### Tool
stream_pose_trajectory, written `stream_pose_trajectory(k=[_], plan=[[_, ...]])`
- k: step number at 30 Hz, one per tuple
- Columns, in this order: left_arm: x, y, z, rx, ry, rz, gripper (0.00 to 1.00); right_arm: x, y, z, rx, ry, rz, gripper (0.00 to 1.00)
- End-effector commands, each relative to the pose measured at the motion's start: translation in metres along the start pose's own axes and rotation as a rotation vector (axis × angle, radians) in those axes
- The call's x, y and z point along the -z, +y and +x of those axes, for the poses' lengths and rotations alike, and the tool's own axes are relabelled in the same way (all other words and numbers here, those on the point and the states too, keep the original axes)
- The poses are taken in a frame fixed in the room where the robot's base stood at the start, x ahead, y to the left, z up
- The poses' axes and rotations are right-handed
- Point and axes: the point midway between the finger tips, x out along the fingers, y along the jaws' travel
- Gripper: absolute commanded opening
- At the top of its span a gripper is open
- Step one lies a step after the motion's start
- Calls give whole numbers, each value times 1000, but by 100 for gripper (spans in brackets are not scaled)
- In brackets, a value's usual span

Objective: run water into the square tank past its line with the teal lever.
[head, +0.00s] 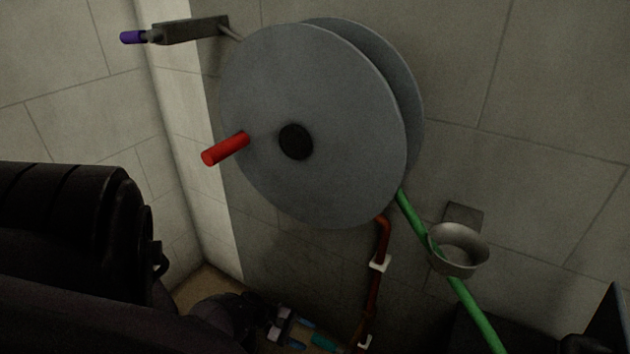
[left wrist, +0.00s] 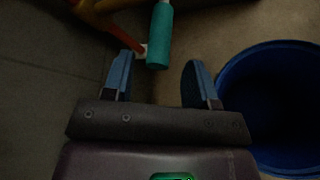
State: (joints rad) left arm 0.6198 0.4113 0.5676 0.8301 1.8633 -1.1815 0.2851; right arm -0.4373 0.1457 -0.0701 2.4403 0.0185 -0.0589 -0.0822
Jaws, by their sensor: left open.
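The teal lever (left wrist: 160,38) hangs into the left wrist view from the top, with its lower end at the gap between my left gripper's fingertips. My left gripper (left wrist: 158,64) is open, one blue finger on each side of that end, and is not closed on it. In the head view my left gripper (head: 304,335) is low at the bottom edge, and the teal lever (head: 324,342) shows just right of its fingers. I cannot make out the square tank or its line in either view. My right gripper is not in view.
A large grey reel (head: 310,125) with a red handle (head: 225,149) is on the wall. A round blue tub (left wrist: 232,68) stands right of my left gripper.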

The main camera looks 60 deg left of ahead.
Motion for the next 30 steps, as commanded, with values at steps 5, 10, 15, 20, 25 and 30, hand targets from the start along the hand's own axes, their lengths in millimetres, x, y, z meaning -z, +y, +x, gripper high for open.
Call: stream_pose_trajectory(k=[5, 10, 15, 20, 25, 30], plan=[[-2, 3, -31, -3, -2, 3, 53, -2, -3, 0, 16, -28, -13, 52], [-1, 1, -48, -1, -2, 1, 53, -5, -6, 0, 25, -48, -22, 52], [-1, 0, -55, 0, -3, 0, 53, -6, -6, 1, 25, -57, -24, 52], [-1, 0, -55, 0, -3, 0, 53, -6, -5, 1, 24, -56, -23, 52], [-1, 0, -55, 0, -3, 0, 53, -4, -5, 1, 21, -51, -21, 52], [-1, 0, -55, 0, -3, 0, 53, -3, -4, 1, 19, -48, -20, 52]])
